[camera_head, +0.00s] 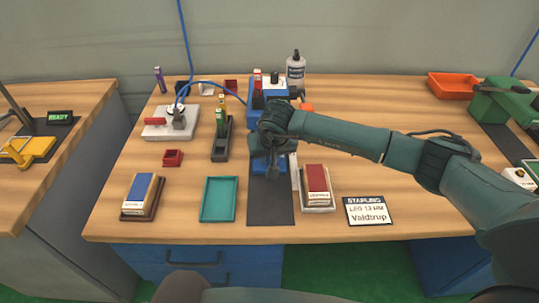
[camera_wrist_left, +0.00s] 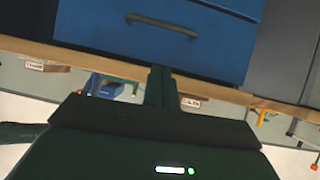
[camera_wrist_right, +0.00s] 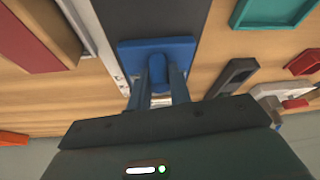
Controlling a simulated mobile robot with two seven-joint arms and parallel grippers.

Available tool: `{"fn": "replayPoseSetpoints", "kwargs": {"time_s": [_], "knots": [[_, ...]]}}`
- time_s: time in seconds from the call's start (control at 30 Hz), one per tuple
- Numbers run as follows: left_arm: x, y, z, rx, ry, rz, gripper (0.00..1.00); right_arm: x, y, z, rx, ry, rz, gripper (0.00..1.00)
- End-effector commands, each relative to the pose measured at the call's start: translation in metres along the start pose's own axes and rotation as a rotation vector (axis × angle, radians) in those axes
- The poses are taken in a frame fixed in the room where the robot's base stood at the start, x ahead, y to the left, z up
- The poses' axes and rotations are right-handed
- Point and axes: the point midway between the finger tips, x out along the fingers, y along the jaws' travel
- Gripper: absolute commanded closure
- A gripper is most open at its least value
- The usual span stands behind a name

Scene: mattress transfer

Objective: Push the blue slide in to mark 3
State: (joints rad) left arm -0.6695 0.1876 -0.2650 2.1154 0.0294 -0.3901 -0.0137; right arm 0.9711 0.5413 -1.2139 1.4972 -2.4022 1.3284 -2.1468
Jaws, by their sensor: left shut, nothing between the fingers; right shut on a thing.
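The blue slide (camera_head: 258,169) lies at the far end of a dark strip (camera_head: 270,208) in the middle of the bench, in front of a blue machine (camera_head: 257,97). My right gripper (camera_head: 272,172) comes down over it and covers much of it. In the right wrist view the fingers (camera_wrist_right: 158,92) are shut on the upright knob of the blue slide (camera_wrist_right: 180,48). A pale scale strip (camera_wrist_right: 92,38) runs beside the dark strip; its marks are too small to read. My left gripper (camera_wrist_left: 160,84) is shut and empty, below the bench edge facing blue drawers.
A teal tray (camera_head: 219,220) and a blue-topped block (camera_head: 140,194) lie left of the strip. A red-topped block (camera_head: 317,182) and a name card (camera_head: 370,210) lie right. A black holder (camera_head: 221,150) stands behind the tray. Blue drawers (camera_wrist_left: 200,28) face my left gripper.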

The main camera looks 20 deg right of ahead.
Motion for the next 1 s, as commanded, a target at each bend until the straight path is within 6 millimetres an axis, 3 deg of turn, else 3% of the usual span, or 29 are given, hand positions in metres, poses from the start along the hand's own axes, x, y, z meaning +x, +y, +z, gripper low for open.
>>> {"fn": "replayPoseSetpoints", "kwargs": {"time_s": [0.17, 0.3, 0.63, 0.67, 0.9, 1.0], "knots": [[0.01, 0.001, 0.014, -0.021, 0.01, 0.01, 1.0, 0.012, 0.004, -0.016, 0.002, 0.005, 0.003, 1.0], [0.013, 0.002, 0.014, -0.041, 0.027, 0.017, 1.0, 0.014, 0.006, -0.028, 0.002, 0.004, 0.001, 1.0], [0.012, 0.004, 0.009, -0.065, 0.035, 0.015, 1.0, 0.012, 0.008, -0.033, 0.002, 0.008, 0.001, 1.0], [0.012, 0.004, 0.009, -0.065, 0.034, 0.015, 1.0, 0.012, 0.008, -0.034, 0.003, 0.008, 0.001, 0.78], [0.011, 0.003, 0.01, -0.063, 0.033, 0.012, 1.0, 0.012, 0.007, -0.032, 0.001, 0.004, 0.0, 0.59], [0.011, 0.003, 0.01, -0.061, 0.032, 0.012, 1.0, 0.012, 0.007, -0.031, 0.001, 0.002, 0.0, 0.59]]}}
